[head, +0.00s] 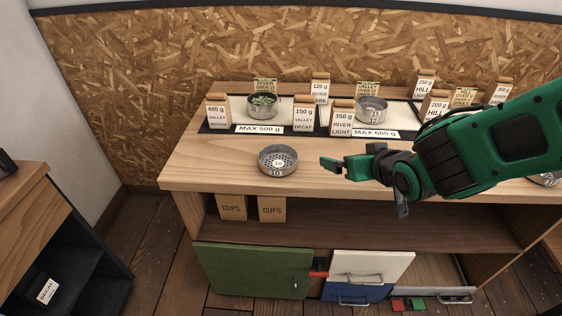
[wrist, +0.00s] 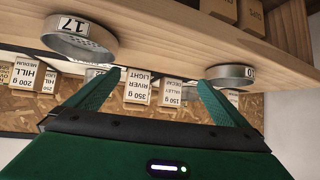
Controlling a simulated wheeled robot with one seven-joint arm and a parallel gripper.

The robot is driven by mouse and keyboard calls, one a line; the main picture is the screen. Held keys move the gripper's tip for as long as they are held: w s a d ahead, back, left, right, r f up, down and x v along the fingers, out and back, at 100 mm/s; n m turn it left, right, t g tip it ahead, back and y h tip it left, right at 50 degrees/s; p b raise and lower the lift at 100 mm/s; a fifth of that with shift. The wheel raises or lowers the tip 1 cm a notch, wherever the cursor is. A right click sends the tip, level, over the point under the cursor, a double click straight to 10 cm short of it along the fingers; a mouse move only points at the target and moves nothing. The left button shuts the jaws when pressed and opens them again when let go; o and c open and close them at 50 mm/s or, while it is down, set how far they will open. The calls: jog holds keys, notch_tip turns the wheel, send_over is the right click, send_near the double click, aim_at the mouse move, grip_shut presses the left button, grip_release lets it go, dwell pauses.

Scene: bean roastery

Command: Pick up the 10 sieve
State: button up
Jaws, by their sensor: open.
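The 10 sieve (head: 278,168), a round metal dish with a perforated bottom and a 10 label, sits on the wooden counter's front left part.
Another sieve, labelled 17 (wrist: 82,40), stands on the counter at the wrist view's left. Behind are a dish of green beans (head: 262,106), another metal sieve (head: 371,112) and several labelled bags (head: 342,120). The counter (head: 215,165) left of the 10 sieve is clear.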

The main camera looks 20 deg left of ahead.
aim_at(272, 153)
jog(key=s+a+n+y, duration=0.1)
jog(key=a, duration=0.3)
jog(key=s+a+n+y, duration=0.1)
jog(key=s+a, duration=0.1)
jog(key=a, duration=0.2)
jog(key=s+a+f+n+y, duration=0.1)
jog(key=s+a, duration=0.1)
jog(key=a, duration=0.2)
jog(key=shift+s+a+y, duration=0.1)
jog(key=shift+y, duration=0.2)
jog(key=shift+a, duration=0.35)
jog(key=x, duration=0.4)
jog(key=shift+w+a+f, duration=0.15)
jog(key=shift+w+a, duration=0.1)
jog(key=shift+a, duration=0.05)
jog(key=shift+x, duration=2.8)
jog(key=shift+s+a, duration=0.15)
jog(key=shift+s, duration=0.05)
jog(key=c, duration=1)
